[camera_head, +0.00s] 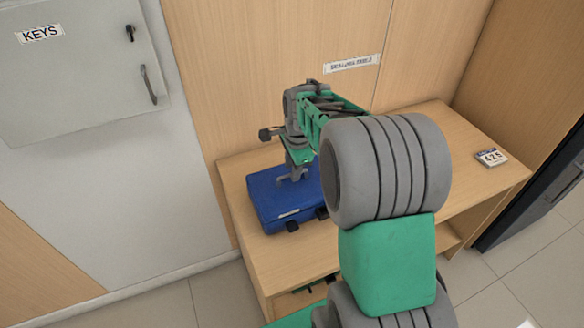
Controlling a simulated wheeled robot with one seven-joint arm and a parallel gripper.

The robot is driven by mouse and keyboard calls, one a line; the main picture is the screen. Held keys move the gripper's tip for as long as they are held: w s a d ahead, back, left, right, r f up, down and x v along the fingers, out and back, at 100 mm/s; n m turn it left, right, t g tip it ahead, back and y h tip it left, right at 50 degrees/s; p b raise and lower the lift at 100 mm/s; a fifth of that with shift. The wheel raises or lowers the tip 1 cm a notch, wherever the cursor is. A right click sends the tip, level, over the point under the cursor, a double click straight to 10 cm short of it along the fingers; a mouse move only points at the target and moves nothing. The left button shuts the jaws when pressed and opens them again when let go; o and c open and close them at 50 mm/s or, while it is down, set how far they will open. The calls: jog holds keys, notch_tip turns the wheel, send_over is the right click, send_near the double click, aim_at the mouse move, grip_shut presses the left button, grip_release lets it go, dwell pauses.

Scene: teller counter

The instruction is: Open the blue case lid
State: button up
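The blue case (270,203) lies flat on the left part of the wooden counter, with its lid down. A pale label and two dark latches show along its front side. My gripper (293,178) points down over the top of the case, near the middle of the lid. The fingers look small and grey; whether they touch the lid cannot be told, and their opening is unclear. My arm hides the right part of the case.
The wooden counter (462,135) has clear room to the right of my arm. A small number card (491,157) lies at its right end. A grey key cabinet (75,65) hangs at upper left. A wood panel stands behind the counter.

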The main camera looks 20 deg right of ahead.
jog(key=shift+w+f, duration=0.1)
jog(key=shift+f, duration=0.4)
grip_shut()
dwell(1.1)
